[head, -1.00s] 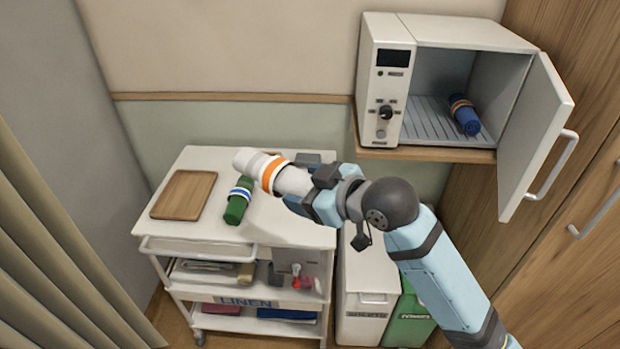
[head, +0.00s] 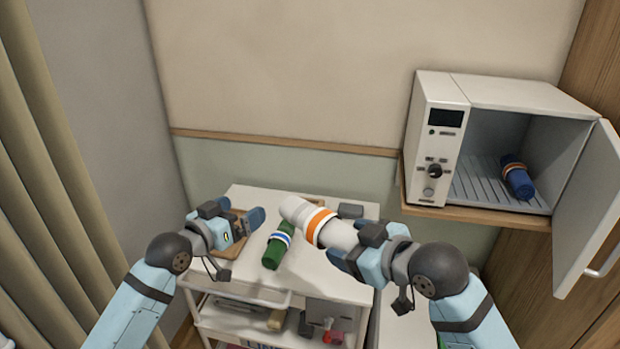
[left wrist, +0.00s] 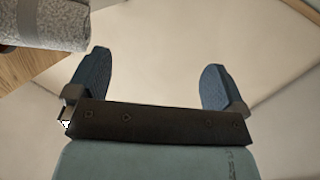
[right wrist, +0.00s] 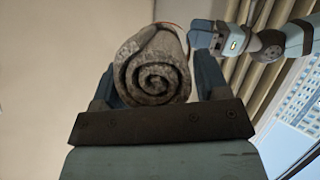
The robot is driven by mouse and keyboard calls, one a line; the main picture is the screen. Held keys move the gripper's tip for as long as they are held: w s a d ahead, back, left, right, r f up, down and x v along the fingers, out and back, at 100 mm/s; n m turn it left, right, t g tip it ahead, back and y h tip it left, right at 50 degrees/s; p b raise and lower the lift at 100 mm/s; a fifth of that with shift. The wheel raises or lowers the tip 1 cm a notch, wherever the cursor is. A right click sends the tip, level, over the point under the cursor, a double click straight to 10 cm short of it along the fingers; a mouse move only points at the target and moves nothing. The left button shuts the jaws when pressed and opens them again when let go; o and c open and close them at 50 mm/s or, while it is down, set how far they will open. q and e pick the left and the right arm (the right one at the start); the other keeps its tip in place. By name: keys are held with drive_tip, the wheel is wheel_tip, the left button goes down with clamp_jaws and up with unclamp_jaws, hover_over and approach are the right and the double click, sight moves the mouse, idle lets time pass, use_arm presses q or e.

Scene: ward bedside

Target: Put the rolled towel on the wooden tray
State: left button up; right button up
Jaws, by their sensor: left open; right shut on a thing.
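The rolled towel (head: 297,210) is white with an orange-and-white band. My right gripper (head: 338,238) is shut on its right end and holds it above the cart top. The right wrist view shows the towel's spiral end (right wrist: 153,78) between the fingers. The wooden tray (head: 232,252) lies on the left of the cart top, mostly hidden behind my left gripper (head: 238,215). That gripper is open and empty, over or beside the tray; its height is unclear. The left wrist view shows its spread fingers (left wrist: 155,85) and part of the towel (left wrist: 45,22).
A green roll with a blue-and-white band (head: 277,250) lies on the cart top (head: 325,270) below the held towel. A blue roll (head: 517,180) lies inside the open warming cabinet (head: 430,140) at right. A grey object (head: 350,211) stands at the cart's back.

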use_arm(q)
drive_tip(key=w+d+r+m+g+h, duration=0.1)
drive_tip(key=d+r+m+g+h, duration=0.15)
drive_tip(key=r, duration=0.85)
drive_tip(key=w+d+r+m+g+h, duration=0.15)
drive_tip(key=d+r+m, duration=0.25)
drive_tip(key=r, duration=0.7)
use_arm(e)
drive_tip(key=shift+d, duration=0.1)
use_arm(q)
drive_tip(key=m+g+y, duration=0.8)
drive_tip(key=m+y, duration=0.3)
drive_tip(key=m, duration=0.4)
hover_over(320, 226)
drive_tip(key=w+a, duration=0.1)
drive_tip(key=w, duration=0.1)
drive_tip(key=shift+n, duration=0.25)
wheel_tip(320, 226, down, 9)
drive_tip(key=shift+s+a+f, duration=0.1)
drive_tip(key=shift+s, duration=0.05)
drive_tip(key=shift+s+a+f+y, duration=0.15)
drive_tip(key=shift+s+a+y, duration=0.05)
drive_tip(key=shift+y, duration=0.1)
drive_tip(key=shift+a+f+m, duration=0.1)
drive_tip(key=shift+f+m, duration=0.15)
drive_tip(key=shift+m, duration=0.25)
drive_tip(key=shift+f, duration=0.35)
drive_tip(key=x, duration=1.1)
drive_tip(key=shift+c, duration=0.5)
